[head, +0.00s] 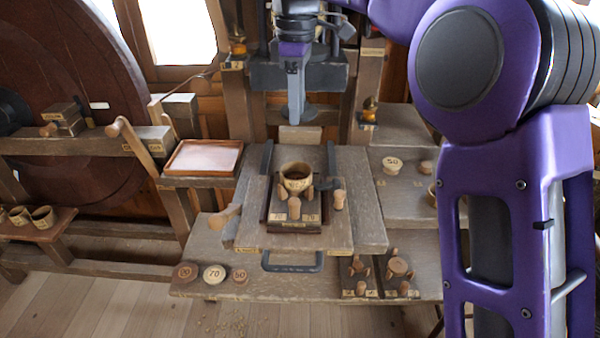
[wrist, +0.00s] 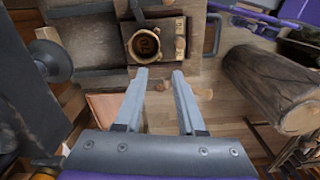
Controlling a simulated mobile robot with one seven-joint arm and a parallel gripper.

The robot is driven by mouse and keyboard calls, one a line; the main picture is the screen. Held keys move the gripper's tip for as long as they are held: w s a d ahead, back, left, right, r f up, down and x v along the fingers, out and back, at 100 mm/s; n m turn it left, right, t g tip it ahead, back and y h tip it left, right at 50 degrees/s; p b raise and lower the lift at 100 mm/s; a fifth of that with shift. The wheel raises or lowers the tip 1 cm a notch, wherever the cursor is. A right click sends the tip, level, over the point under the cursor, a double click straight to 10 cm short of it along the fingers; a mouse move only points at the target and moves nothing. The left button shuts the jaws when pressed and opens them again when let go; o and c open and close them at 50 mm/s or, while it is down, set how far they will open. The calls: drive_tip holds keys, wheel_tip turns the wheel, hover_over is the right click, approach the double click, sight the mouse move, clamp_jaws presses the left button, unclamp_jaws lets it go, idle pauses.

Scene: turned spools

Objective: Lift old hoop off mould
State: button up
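The wooden hoop (head: 296,180) sits upright on the mould, a dark block (head: 297,222) with stubby wooden pegs at its front, in the middle of the bench. In the wrist view the hoop (wrist: 132,31) shows from above as a pale ring with a darker brown round inside it. The block (wrist: 167,30) shows beside it, with pegs along its right side. My gripper (wrist: 159,73) is open and empty, with a clear gap between its fingers. In the head view my gripper (head: 296,117) points down, above and behind the hoop, apart from it.
A reddish tray (head: 203,157) lies left of the bench. Numbered discs (head: 214,274) lie on the lower front shelf, and another disc (head: 392,165) lies at the right. Two pegged moulds (head: 398,268) stand front right.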

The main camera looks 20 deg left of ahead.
drive_tip(key=shift+a+f+b, duration=0.15)
drive_tip(key=shift+f+b, duration=0.2)
drive_tip(key=shift+f, duration=2.55)
drive_tip(key=shift+a+f+b, duration=0.2)
drive_tip(key=shift+f+b, duration=0.2)
drive_tip(key=shift+f, duration=2.45)
drive_tip(key=shift+a+f+b, duration=0.15)
drive_tip(key=shift+f+b, duration=0.2)
drive_tip(key=shift+f, duration=2.55)
clamp_jaws()
